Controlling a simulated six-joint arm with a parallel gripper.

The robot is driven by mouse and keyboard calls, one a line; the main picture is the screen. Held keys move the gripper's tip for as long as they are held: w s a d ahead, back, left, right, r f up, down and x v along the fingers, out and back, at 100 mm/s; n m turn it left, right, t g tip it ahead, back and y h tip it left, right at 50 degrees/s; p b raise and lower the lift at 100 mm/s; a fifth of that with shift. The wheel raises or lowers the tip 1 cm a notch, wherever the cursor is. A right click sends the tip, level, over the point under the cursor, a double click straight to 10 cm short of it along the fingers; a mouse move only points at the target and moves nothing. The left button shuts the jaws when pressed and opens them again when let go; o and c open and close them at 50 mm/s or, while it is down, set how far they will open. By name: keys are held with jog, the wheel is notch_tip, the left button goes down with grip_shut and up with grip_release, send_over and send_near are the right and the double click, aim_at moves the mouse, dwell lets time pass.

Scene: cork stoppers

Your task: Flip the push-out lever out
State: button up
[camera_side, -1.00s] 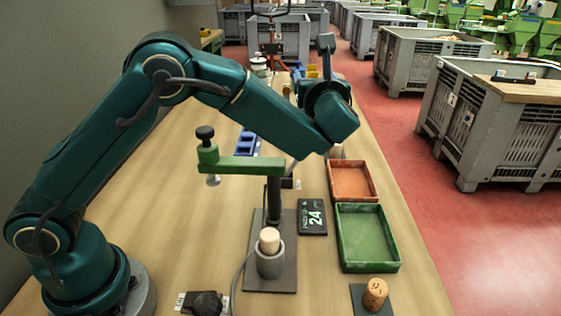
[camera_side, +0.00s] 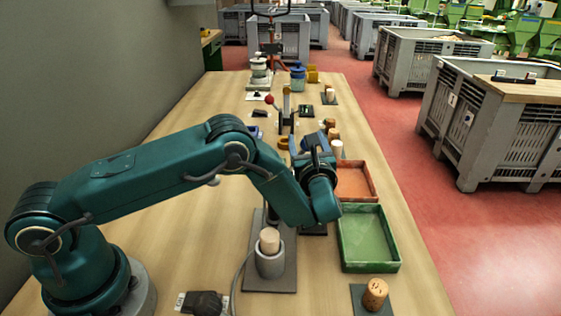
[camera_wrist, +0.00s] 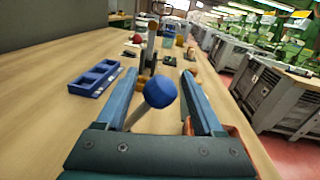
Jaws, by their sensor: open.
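The lever's blue ball knob (camera_wrist: 160,92) stands between the fingers of my gripper (camera_wrist: 161,78) in the wrist view. Its grey rod runs down and left from the knob. My gripper is open, with a finger on each side of the knob and visible gaps between. I cannot tell how deep the knob sits between the fingers.
A blue compartment tray (camera_wrist: 96,78) lies left of the fingers. An orange tray (camera_side: 354,181) and a green tray (camera_side: 367,240) lie along the right edge. A pale cork stands in a grey holder (camera_side: 270,262). Another lever with a red knob (camera_side: 269,99) stands farther back.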

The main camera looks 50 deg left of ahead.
jog(key=shift+w+a, duration=0.45)
jog(key=shift+a, duration=0.15)
grip_shut()
dwell(1.1)
